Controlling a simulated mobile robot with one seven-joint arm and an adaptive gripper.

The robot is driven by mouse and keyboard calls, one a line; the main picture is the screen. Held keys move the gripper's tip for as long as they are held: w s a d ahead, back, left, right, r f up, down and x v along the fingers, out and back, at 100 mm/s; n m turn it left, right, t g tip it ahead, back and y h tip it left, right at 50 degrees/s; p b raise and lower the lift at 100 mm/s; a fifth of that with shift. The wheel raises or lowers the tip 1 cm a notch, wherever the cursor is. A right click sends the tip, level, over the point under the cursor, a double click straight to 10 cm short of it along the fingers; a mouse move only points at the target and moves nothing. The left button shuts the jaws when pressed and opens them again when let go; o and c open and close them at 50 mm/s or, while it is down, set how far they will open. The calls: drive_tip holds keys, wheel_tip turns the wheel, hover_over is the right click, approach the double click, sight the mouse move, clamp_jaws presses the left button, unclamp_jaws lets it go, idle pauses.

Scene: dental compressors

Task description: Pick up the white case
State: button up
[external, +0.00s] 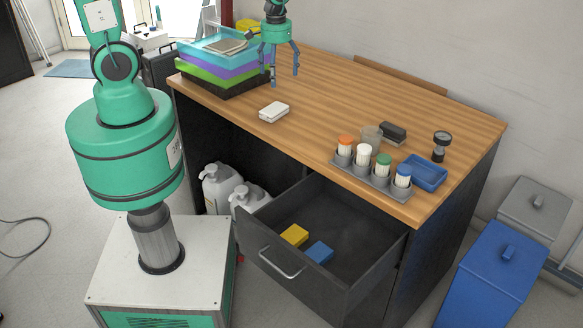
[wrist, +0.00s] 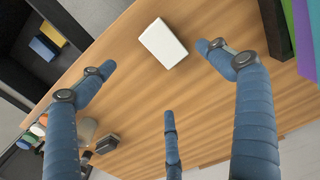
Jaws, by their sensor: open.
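The white case (external: 274,112) lies flat on the wooden desk top, near its front edge and in front of the stacked trays. It also shows in the wrist view (wrist: 163,43), at the top centre, apart from the fingers. My gripper (external: 281,80) is above the desk, behind the case and beside the trays in the external view. Its blue fingers are spread wide and nothing is between them. In the wrist view my gripper (wrist: 155,75) shows three fingers, two at the sides and one at the lower middle. The case is fully visible in both views.
Stacked coloured trays (external: 222,72) stand close left of my gripper. A bottle rack (external: 371,177), a blue tray (external: 423,172) and a dark block (external: 393,132) occupy the desk's right end. An open drawer (external: 327,235) juts out below. The middle of the desk (external: 345,105) is clear.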

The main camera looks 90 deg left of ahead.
drive_tip(key=b, duration=0.1)
hover_over(277, 109)
drive_tip(key=shift+w+f, duration=0.1)
drive_tip(key=shift+f, duration=4.15)
drive_tip(key=shift+f+b, duration=0.85)
drive_tip(key=shift+f, duration=1.8)
drive_tip(key=shift+c, duration=0.2)
drive_tip(key=c, duration=1.3)
